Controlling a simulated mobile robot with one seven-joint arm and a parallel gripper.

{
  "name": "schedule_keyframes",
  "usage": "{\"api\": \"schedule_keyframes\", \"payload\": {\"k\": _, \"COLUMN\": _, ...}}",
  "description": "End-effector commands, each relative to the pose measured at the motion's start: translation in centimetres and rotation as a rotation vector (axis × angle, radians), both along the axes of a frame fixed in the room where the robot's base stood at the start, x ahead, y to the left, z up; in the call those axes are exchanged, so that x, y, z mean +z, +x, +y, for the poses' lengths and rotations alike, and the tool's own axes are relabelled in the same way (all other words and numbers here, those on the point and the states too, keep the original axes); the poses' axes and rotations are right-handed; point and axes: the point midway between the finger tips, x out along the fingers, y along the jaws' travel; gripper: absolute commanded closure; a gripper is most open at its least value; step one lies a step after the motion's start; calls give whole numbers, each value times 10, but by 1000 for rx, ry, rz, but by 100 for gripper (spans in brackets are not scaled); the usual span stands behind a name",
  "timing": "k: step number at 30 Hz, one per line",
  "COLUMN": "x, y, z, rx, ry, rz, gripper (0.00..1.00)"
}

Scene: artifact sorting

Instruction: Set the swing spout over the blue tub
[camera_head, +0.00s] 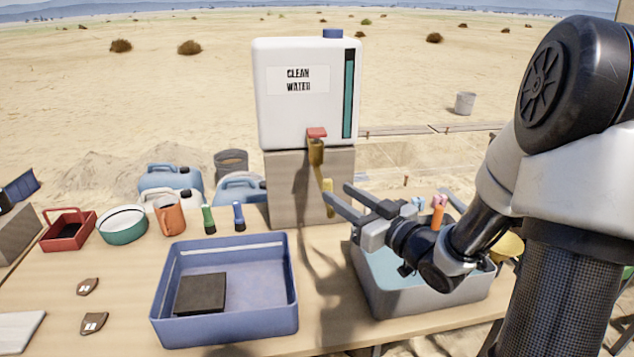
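The swing spout (317,158) is a brass pipe with a red lever on the front of a white "CLEAN WATER" tank (290,112). The spout hangs down toward the right, its yellowish end (328,197) over the table between the two tubs. The blue tub (224,328) stands at the front middle with a dark block (201,293) inside. My gripper (340,198) is open, its two fingers pointing left. Its fingertips are close to the spout's end on the right side; I cannot tell whether they touch it.
A grey tub (375,290) with water is under my arm at the right. A red basket (66,238), green-white bowl (122,226), orange mug (169,217) and two small bottles (208,219) stand at the left back. Two brown shards lie left of the blue tub.

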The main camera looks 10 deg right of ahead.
Motion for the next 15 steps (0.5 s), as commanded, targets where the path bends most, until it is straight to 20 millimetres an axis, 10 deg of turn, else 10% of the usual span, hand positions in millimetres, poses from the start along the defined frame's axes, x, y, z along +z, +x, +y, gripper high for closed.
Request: {"api": "schedule_keyframes", "payload": {"k": 15, "x": 0, "y": 80, "z": 41, "rx": 0, "ry": 0, "rz": -1, "gripper": 64}}
